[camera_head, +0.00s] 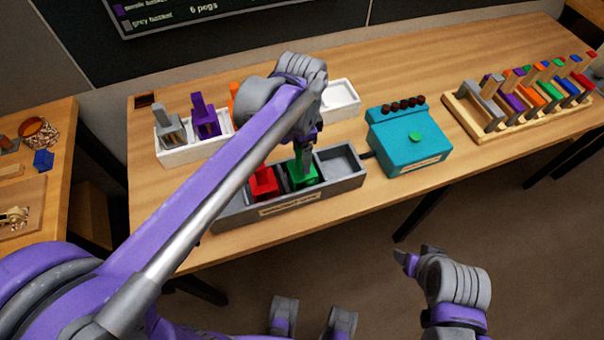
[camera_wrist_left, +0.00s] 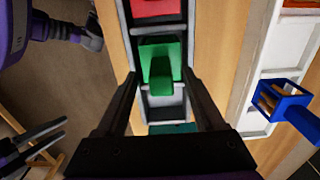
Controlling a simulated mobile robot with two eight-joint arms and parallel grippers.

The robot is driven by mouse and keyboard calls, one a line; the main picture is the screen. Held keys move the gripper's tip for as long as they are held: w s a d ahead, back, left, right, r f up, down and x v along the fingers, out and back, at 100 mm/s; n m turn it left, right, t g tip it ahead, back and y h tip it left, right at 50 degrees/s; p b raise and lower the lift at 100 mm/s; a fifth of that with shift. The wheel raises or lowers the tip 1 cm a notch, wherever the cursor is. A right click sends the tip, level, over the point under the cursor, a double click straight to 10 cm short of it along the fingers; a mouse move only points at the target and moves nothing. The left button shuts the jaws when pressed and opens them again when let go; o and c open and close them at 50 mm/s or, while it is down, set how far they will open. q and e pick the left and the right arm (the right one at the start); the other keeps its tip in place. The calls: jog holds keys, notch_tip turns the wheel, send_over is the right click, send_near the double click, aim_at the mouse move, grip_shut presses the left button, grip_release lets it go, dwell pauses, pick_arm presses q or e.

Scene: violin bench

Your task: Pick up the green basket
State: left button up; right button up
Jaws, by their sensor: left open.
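The green basket (camera_head: 302,174) sits in a compartment of the grey tray (camera_head: 345,187), beside a red basket (camera_head: 263,182). In the left wrist view the green basket (camera_wrist_left: 160,62) lies between and just beyond the finger tips. My left gripper (camera_head: 307,138) is above it, pointing down, open and empty. Its two dark fingers also show in the left wrist view (camera_wrist_left: 160,82), spread to either side of the green handle. My right gripper (camera_head: 405,261) is in front of the bench, away from the basket. Its fingers show apart in the left wrist view (camera_wrist_left: 62,128).
The compartment right of the green basket is empty. A teal box (camera_head: 410,146) with a green button stands right of the tray. A white tray (camera_head: 187,152) with grey and purple baskets is behind. A blue basket (camera_wrist_left: 282,100) is nearby.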

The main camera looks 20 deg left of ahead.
pick_arm(q)
notch_tip(320, 180, down, 3)
jog(key=shift+w+f, duration=0.1)
jog(key=shift+c, duration=0.3)
grip_shut()
dwell(1.2)
